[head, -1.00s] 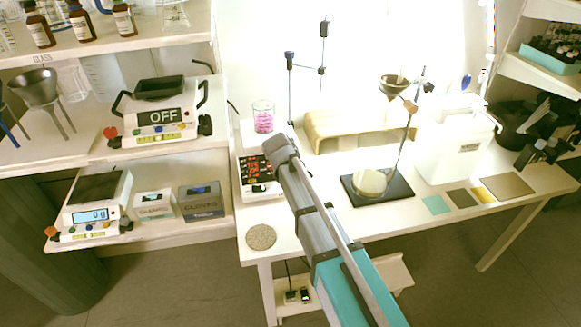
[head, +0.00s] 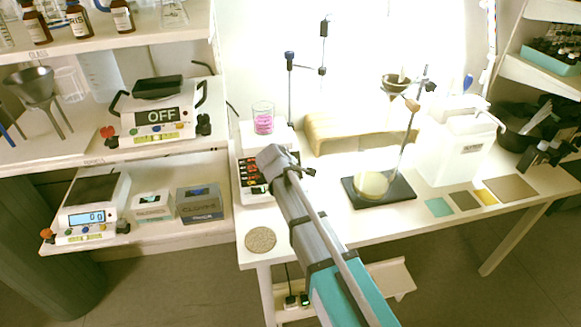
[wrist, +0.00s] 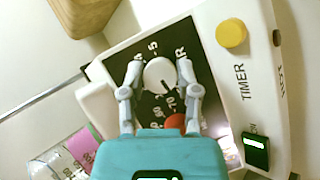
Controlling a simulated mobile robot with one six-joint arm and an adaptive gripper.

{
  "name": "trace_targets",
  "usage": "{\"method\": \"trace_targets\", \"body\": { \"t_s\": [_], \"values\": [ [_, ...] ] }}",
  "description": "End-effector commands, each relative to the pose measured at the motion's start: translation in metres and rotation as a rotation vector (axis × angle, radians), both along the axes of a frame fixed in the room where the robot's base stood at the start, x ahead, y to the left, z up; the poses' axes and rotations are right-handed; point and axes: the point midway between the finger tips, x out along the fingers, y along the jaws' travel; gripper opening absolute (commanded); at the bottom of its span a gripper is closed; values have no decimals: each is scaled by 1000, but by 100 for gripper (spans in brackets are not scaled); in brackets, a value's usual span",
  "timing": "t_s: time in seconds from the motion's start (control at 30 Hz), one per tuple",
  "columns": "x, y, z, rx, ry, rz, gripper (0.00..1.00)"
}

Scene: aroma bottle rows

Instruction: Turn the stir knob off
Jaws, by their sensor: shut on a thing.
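The stir knob (wrist: 159,75) is a white round dial on a black numbered panel (wrist: 150,107) in the wrist view. A dark pointer mark on it points toward the lower right, near the 70. My gripper (wrist: 160,70) is shut on the knob, one finger on each side. Only the last letter of the label shows clearly. The white stirrer (head: 257,194) stands at the left end of the table in the head view. My gripper (head: 272,160) covers part of its panel there, hiding the knob and fingertips.
Beside the knob are a red knob (wrist: 175,122), a yellow timer knob (wrist: 232,33) and a lit green switch (wrist: 255,150). A beaker of pink contents (head: 263,122) stands on the stirrer's top. A stand with a dark base (head: 379,190) is to the right.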

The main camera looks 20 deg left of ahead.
Motion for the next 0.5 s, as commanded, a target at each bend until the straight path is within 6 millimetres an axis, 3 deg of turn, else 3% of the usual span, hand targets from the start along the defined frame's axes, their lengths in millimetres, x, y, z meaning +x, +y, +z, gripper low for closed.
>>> {"method": "trace_targets", "body": {
  "t_s": [0.1, 0.13, 0.3, 0.5],
  "values": [
    [-4, 2, -2, 5, 9, 3, 0],
    [-4, 2, -2, 5, 9, 3, 46],
    [-3, 2, -1, 5, 7, 3, 76],
    [-2, 1, -1, 4, 5, 1, 76]
  ]
}}
